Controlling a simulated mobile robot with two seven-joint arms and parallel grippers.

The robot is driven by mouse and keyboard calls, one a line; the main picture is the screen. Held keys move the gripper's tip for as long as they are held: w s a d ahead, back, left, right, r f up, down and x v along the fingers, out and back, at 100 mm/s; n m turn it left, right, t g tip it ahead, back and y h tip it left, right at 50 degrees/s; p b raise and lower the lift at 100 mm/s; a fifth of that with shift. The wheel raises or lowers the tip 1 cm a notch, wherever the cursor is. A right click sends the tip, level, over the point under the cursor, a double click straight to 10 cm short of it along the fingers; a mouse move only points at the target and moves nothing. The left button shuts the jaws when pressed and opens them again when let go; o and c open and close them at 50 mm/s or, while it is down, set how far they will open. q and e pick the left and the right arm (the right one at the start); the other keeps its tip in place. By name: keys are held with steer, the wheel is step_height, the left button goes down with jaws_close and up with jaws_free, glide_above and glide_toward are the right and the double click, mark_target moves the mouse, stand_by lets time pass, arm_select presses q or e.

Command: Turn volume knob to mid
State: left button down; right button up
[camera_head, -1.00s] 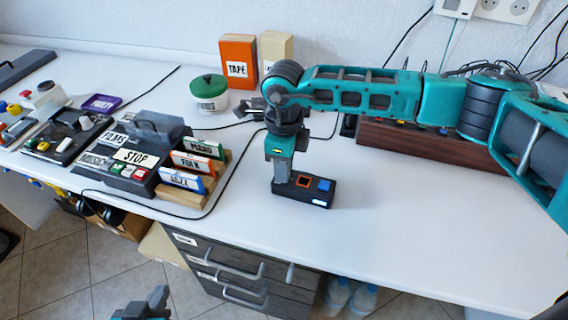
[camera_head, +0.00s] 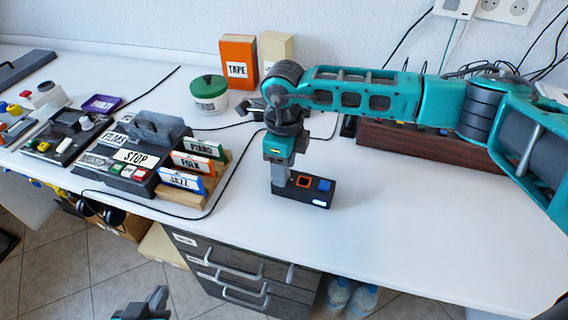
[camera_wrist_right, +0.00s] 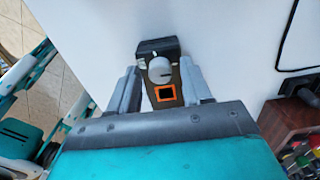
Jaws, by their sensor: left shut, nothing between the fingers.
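A small dark box (camera_head: 312,194) with an orange-framed square and a blue button lies on the white table. In the right wrist view, its round grey knob (camera_wrist_right: 159,70) with a pale pointer mark sits near the box's far end, beyond the orange square. My right gripper (camera_head: 279,186) points down over the box's left end and hides the knob in the head view. In the wrist view its fingers (camera_wrist_right: 160,78) stand apart on either side of the knob, with gaps visible. My left gripper (camera_head: 146,303) is shut and empty at the bottom edge, away from the table.
The grey STOP device (camera_head: 125,175) and a wooden rack (camera_head: 209,185) of labelled cards stand to the left. A green-lidded jar (camera_head: 209,95) and an orange TAPE box (camera_head: 238,62) are behind. A brown case (camera_head: 430,145) is at back right. The front right tabletop is clear.

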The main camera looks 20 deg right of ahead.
steer(key=shift+o, duration=0.2)
step_height(320, 180, up, 13)
steer(key=shift+p, duration=0.45)
steer(key=shift+s+f, duration=0.1)
stand_by(0.3)
